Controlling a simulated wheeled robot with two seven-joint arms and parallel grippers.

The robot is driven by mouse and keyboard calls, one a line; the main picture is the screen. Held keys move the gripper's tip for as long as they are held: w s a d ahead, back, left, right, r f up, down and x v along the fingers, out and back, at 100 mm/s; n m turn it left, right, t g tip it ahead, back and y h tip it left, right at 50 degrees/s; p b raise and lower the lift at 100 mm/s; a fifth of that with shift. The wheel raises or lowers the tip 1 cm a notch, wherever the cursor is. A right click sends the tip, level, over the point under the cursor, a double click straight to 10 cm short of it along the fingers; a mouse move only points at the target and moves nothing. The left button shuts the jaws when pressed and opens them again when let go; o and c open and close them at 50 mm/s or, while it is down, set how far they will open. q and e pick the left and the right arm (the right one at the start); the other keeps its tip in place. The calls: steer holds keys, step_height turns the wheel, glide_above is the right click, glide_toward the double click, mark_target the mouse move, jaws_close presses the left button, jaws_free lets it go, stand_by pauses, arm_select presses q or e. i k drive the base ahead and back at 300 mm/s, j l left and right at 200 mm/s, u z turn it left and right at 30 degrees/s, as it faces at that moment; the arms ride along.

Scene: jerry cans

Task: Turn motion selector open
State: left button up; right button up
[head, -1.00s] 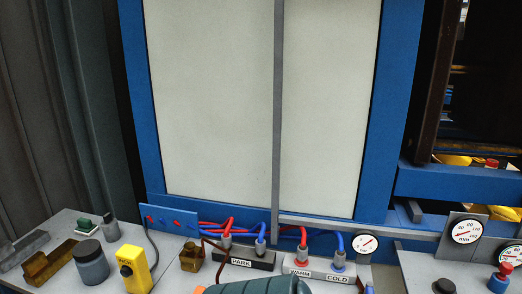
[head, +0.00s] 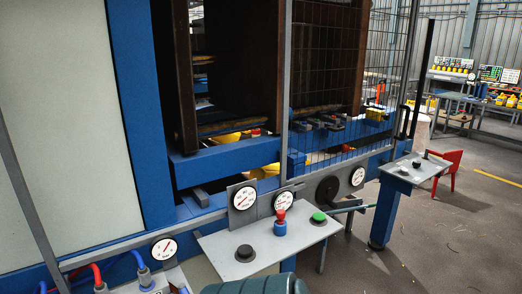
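A grey control panel (head: 212,246) stands in front of the machine. A black round knob (head: 245,254) sits at its left front, a red-topped button (head: 281,216) on a blue base behind it, and a green button (head: 319,217) on a black base at the right. A smaller grey panel (head: 408,174) at the right holds small dark and light controls. No legible label tells which control is the motion selector, and no selector position can be read. Neither of my grippers is in view.
Dial gauges (head: 243,198) stand behind the control panel. A blue machine frame (head: 228,154) surrounds a dark opening, with wire mesh (head: 335,70) at its right. A dark green ribbed shape cuts into the bottom edge. A red chair (head: 446,170) and open floor lie at right.

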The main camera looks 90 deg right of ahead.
mark_target(416, 164)
steer(key=z, duration=3.9)
steer(key=i+l, duration=0.25)
steer(key=i, duration=0.2)
steer(key=i+l, duration=0.25)
steer(key=i, duration=0.2)
steer(key=i+l, duration=0.3)
steer(key=i, duration=0.15)
steer(key=i+l, duration=0.25)
steer(key=i, duration=0.2)
steer(key=i+l+z, duration=0.1)
steer(key=i+l, duration=0.15)
steer(key=i, duration=0.15)
steer(key=i+l, duration=0.25)
steer(key=i, duration=0.2)
steer(key=i+l, duration=0.2)
steer(key=i, duration=0.25)
